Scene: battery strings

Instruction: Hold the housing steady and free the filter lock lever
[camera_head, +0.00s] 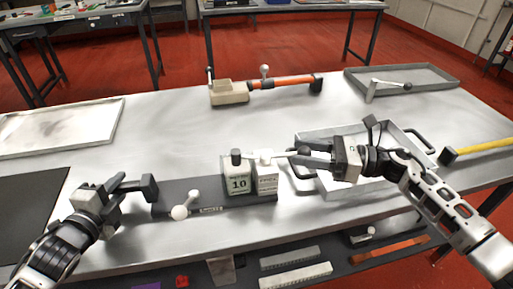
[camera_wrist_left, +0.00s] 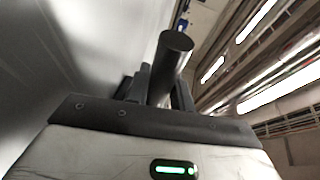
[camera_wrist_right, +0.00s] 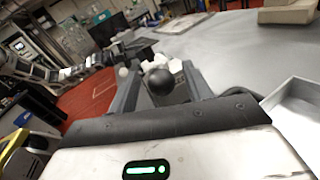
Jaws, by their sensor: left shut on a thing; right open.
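The housing has a dark flat base (camera_head: 215,205) with a grey block (camera_head: 238,176) marked 10 and a paler labelled block (camera_head: 267,180) at its right end. A pale lever (camera_head: 275,154) on top of the pale block points right. My right gripper (camera_head: 304,157) is open at its outer end, with a black ball knob (camera_wrist_right: 161,84) between its fingers in the right wrist view. I cannot tell whether they touch it.
A grey tray (camera_head: 335,190) with dark handles lies under my right arm. A short white-knobbed lever (camera_head: 183,209) stands on the base's front. A beige block with an orange bar (camera_head: 283,82) lies behind.

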